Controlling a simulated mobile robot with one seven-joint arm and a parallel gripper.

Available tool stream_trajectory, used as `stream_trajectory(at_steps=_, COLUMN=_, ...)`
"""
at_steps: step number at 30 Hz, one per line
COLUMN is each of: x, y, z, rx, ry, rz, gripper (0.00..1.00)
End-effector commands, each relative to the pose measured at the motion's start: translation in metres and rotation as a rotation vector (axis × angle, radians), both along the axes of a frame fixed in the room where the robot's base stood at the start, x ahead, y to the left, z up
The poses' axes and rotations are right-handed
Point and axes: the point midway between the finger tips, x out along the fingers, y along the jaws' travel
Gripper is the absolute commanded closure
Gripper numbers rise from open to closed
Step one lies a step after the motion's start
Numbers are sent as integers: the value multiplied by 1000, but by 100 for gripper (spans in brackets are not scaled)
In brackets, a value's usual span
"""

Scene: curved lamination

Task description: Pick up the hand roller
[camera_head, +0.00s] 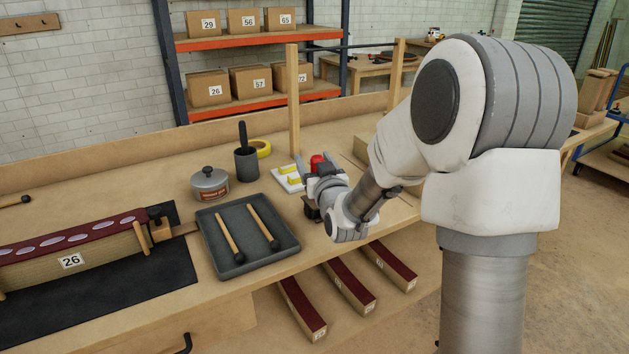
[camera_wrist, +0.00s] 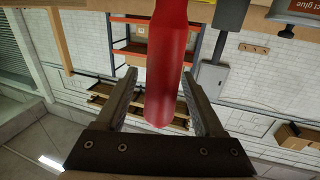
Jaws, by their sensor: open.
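A red cylindrical handle (camera_wrist: 166,75), which I take to be the hand roller's, shows large in the wrist view. It comes down from the top edge, in line with the gap between my fingers, with room visible on the left. My gripper (camera_wrist: 158,78) is open, one finger on each side of the handle in the picture; I cannot tell whether either touches it. In the head view the red handle (camera_head: 317,161) stands up just behind my gripper (camera_head: 322,176) near the bench's right part. The roller's head is not clearly visible.
A white board with yellow blocks (camera_head: 289,178) lies left of my gripper. A grey tray with two wooden-handled tools (camera_head: 235,267), a glue can (camera_head: 209,185) and a dark cup (camera_head: 246,165) stand further left. A wooden post (camera_head: 293,100) rises behind.

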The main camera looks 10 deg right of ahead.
Motion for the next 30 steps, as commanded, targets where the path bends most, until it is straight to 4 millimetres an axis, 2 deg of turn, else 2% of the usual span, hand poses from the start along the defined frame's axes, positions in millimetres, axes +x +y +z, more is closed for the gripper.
stream_trajectory(at_steps=10, x=-1, y=0, z=0, rx=0, ry=0, rz=0, gripper=32)
stream_trajectory(at_steps=21, x=-1, y=0, z=0, rx=0, ry=0, rz=0, gripper=98)
stream_trajectory(at_steps=30, x=-1, y=0, z=1, rx=0, ry=-3, rz=0, gripper=100)
